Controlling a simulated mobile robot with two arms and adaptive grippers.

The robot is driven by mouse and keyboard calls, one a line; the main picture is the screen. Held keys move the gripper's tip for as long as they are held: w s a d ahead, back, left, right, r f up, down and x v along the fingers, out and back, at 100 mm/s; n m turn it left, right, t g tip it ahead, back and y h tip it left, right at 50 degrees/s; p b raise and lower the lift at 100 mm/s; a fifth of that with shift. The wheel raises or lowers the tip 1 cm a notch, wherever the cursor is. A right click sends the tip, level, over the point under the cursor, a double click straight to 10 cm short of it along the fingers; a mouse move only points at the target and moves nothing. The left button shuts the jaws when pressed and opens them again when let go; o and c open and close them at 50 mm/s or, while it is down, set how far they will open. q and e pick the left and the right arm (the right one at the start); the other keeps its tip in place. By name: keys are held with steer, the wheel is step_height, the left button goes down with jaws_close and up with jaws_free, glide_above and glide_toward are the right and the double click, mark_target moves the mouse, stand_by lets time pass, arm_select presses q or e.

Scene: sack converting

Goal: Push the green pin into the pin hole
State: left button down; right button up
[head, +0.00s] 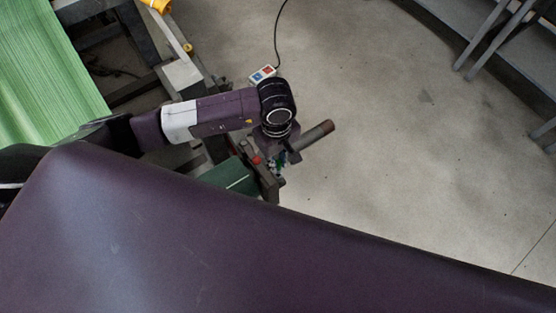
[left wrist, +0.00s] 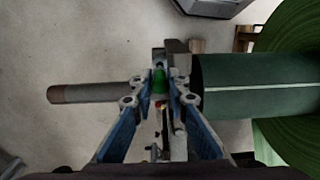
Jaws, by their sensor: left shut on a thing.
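My left gripper (head: 278,160) reaches down beside a metal bracket at the end of a dark green roll (head: 232,176). In the left wrist view its blue-linked fingers (left wrist: 159,96) are closed around the green pin (left wrist: 159,81), which sits between the fingertips. The bracket (left wrist: 178,60) stands right by the pin, between the roll and a grey-brown shaft end (left wrist: 85,93). The pin hole is hidden behind the pin and fingers, and I cannot tell how deep the pin sits. My right gripper is not in view.
The shaft end (head: 318,132) sticks out to the right of my left gripper. A small button box (head: 263,74) on a cable lies behind it. Green woven sheet (head: 45,70) lies at the far left. Grey steps (head: 490,40) stand far right; open floor lies between.

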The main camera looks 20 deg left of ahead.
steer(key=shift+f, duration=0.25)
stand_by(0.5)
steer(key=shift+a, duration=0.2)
arm_select(q)
steer(key=shift+b, duration=0.65)
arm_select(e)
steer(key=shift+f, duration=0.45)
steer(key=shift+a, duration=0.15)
arm_select(q)
steer(key=shift+f+b, duration=0.8)
steer(key=shift+b, duration=0.1)
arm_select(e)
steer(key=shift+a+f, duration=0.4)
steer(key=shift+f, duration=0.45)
arm_select(q)
steer(key=shift+f+b, duration=0.4)
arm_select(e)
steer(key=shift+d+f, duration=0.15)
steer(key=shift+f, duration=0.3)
arm_select(q)
steer(key=c, duration=2.2)
jaws_free()
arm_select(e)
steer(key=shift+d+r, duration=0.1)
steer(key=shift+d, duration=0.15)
